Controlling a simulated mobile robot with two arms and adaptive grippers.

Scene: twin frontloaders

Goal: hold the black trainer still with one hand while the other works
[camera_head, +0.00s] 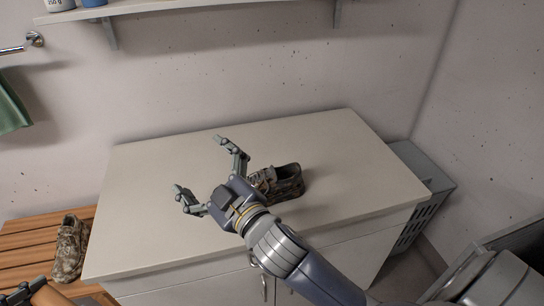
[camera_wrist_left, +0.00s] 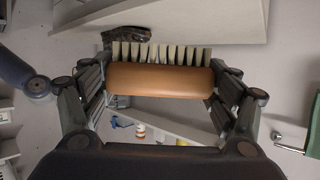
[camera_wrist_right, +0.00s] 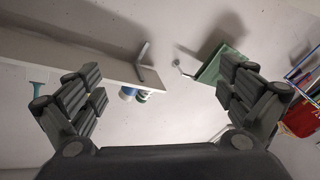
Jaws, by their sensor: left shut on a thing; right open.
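A dark shoe with muddy, mottled patches (camera_head: 284,182) stands on the pale worktop, partly hidden by my right gripper (camera_head: 199,165). That gripper is open and empty, its fingers spread to the left of the shoe, pointing away from it. A similar, lighter shoe (camera_head: 72,248) rests on the slatted bench at the left. My left gripper (camera_head: 32,290) is at the lower left edge, mostly cut off. In the left wrist view it is shut on a brush with an orange-brown back (camera_wrist_left: 160,80) and pale bristles. A dark shoe (camera_wrist_left: 125,34) shows beyond the bristles.
The worktop (camera_head: 340,140) is otherwise bare. A wooden bench (camera_head: 30,240) adjoins it at left. A wall shelf (camera_head: 200,4) with containers (camera_head: 60,4) hangs above. A green towel (camera_head: 10,108) hangs at the left. A grey unit (camera_head: 425,175) stands at the right.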

